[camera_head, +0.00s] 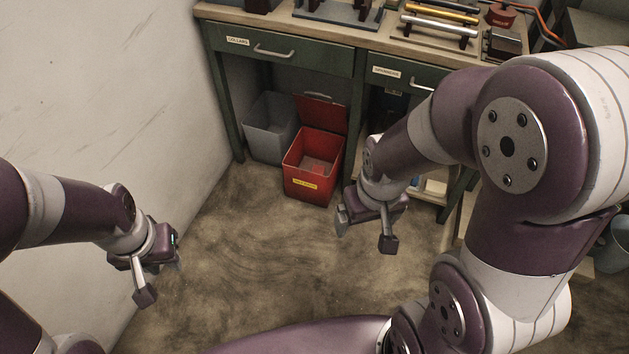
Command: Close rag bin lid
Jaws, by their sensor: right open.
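The red rag bin (307,182) stands on the floor under the workbench, with a yellow label on its front. Its red lid (321,112) is up, tilted back behind the opening, so the inside of the bin shows. My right gripper (366,232) is open and empty, to the right of the bin and nearer to me, apart from it. My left gripper (161,281) is at the lower left, near the wall and far from the bin; its fingers look spread, with nothing seen between them.
A grey bin (269,127) stands directly left of the red bin. The green workbench (281,48) overhangs both, with drawers above and a leg at the left. A pale wall (100,90) bounds the left side. The floor (255,260) in front of the bins is clear.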

